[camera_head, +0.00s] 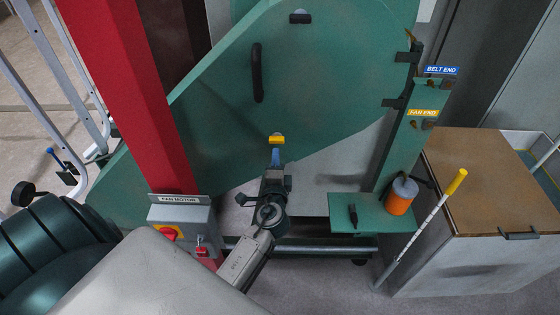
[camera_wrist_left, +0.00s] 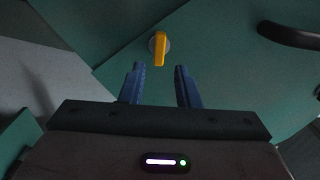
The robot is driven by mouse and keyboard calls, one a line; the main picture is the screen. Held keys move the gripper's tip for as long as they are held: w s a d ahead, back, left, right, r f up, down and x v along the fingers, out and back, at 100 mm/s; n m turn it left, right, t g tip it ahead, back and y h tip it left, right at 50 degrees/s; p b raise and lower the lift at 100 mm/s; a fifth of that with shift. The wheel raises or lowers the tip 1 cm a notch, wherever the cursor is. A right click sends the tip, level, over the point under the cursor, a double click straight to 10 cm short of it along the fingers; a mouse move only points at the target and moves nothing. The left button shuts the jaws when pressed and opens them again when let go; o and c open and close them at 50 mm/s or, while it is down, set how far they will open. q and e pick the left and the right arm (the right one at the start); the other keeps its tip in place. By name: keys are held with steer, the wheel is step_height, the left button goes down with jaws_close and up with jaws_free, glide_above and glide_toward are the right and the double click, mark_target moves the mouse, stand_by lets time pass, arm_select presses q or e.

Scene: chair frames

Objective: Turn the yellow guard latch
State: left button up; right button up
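The yellow guard latch (camera_head: 277,139) is a small bar on a round grey base at the lower edge of the big green guard (camera_head: 330,70). In the left wrist view the latch (camera_wrist_left: 160,50) stands nearly upright, centred just beyond the fingertips. My left gripper (camera_head: 275,152) is right below the latch in the head view. In the left wrist view its two blue fingers (camera_wrist_left: 159,70) are apart with nothing between them, and the latch appears clear of both. My right gripper is not in view.
A black handle (camera_head: 257,72) is on the guard. A red post (camera_head: 130,90) and the fan motor box (camera_head: 181,228) stand left. Right are a green shelf (camera_head: 340,210) with an orange container (camera_head: 400,197), a yellow-tipped stick (camera_head: 425,222) and a brown-topped cabinet (camera_head: 490,175).

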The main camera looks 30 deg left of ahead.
mark_target(277, 143)
arm_select(q)
steer(key=x, duration=0.7)
steer(key=c, duration=0.6)
steer(key=m, duration=0.4)
steer(key=shift+f+m, duration=0.1)
steer(key=shift+m, duration=0.3)
steer(key=m, duration=0.8)
steer(key=shift+m, duration=0.4)
steer(key=m, duration=0.4)
steer(key=o, duration=0.8)
